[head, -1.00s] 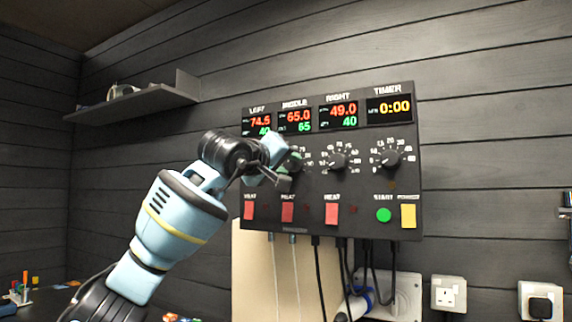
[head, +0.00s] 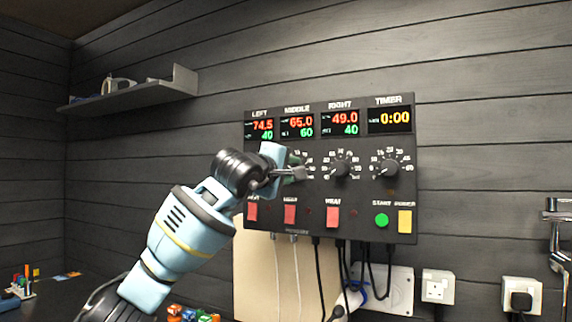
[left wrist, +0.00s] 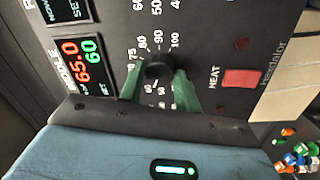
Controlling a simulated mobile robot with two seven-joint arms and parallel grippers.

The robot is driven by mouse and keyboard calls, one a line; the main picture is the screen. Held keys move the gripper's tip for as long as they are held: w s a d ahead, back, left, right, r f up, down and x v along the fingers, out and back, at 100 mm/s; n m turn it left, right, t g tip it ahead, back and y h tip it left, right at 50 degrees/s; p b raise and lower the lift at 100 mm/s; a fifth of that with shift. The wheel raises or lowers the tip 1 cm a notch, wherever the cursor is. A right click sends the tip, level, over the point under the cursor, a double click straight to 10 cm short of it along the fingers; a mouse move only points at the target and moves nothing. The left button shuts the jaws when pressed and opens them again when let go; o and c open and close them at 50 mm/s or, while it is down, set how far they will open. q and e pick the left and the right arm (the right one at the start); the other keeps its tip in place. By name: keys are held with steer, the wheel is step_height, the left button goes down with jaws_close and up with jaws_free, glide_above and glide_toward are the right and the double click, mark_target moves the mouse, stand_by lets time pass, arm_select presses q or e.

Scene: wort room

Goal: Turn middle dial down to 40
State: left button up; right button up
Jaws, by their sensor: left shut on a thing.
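The black control panel (head: 405,150) hangs on the wall. Its middle display (head: 297,125) reads 65.0 in red and 60 in green; the left wrist view shows the same display (left wrist: 82,62). The left set value reads 40 and the right one 40. My left gripper (head: 299,172) is at the middle dial, which it mostly hides in the head view. In the left wrist view the gripper's green fingertips (left wrist: 158,88) stand on either side of the black middle dial (left wrist: 158,67), shut on it. My right gripper is not in view.
The right dial (head: 341,168) and timer dial (head: 388,167) sit to the right. Red heat switches (head: 290,214), a green start button (head: 382,220) and a yellow power button (head: 405,221) lie below. Cables hang under the panel. A shelf (head: 130,98) is at upper left.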

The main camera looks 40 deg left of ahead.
arm_select(q)
steer(key=n+y, duration=0.1)
steer(key=n, duration=1.1)
steer(key=shift+d+p, duration=0.1)
steer(key=shift+p, duration=0.2)
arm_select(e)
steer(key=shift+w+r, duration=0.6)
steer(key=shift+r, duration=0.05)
arm_select(q)
steer(key=shift+n, duration=0.3)
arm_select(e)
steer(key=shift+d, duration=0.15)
arm_select(q)
steer(key=o, duration=0.9)
steer(key=shift+o, duration=0.3)
